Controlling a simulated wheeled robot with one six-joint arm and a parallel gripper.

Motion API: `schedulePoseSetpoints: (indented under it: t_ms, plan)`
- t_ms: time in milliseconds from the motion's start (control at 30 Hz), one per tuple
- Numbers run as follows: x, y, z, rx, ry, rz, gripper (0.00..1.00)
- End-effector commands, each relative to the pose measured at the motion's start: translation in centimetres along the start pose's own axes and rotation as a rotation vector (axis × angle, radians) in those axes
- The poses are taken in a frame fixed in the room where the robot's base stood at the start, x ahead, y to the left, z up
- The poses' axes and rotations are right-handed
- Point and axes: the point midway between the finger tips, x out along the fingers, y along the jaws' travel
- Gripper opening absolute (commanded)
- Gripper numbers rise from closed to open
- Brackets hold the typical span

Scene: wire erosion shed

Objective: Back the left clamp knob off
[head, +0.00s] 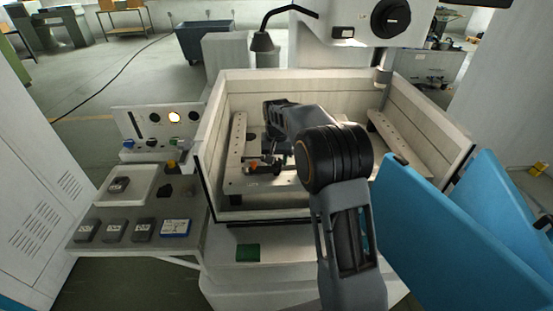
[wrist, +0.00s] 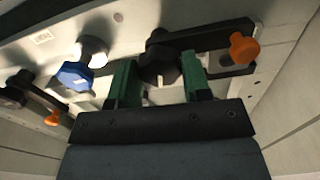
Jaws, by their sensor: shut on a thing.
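In the wrist view my gripper (wrist: 160,80) has its two green fingers on either side of a black clamp knob (wrist: 158,62), shut on it. The knob sits on a dark slotted clamp arm (wrist: 218,58) with an orange end piece (wrist: 243,48). A second dark clamp (wrist: 38,92) with an orange end (wrist: 53,118) lies at the left of that view, apart from my fingers. In the head view my arm reaches into the machine tank, and the clamp area (head: 262,165) is small and partly hidden by it.
A blue knob (wrist: 75,75) by a pale round metal part stands between the clamps, close to my left finger. Tank walls (head: 221,150) surround the work area. An upper machine head (head: 355,22) hangs behind. A side table holds a tray (head: 143,192) and several dark blocks.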

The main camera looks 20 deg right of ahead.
Motion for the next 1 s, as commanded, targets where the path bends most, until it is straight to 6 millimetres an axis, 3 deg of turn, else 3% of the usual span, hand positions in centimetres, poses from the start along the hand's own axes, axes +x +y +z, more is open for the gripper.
schedulePoseSetpoints:
  t_ms: [600,1000]
  plan:
    - [-0.18,-0.1,-0.1,-0.536,0.006,-0.001,0.2]
    - [-0.19,-0.12,-0.11,-0.71,0.008,-0.001,0.2]
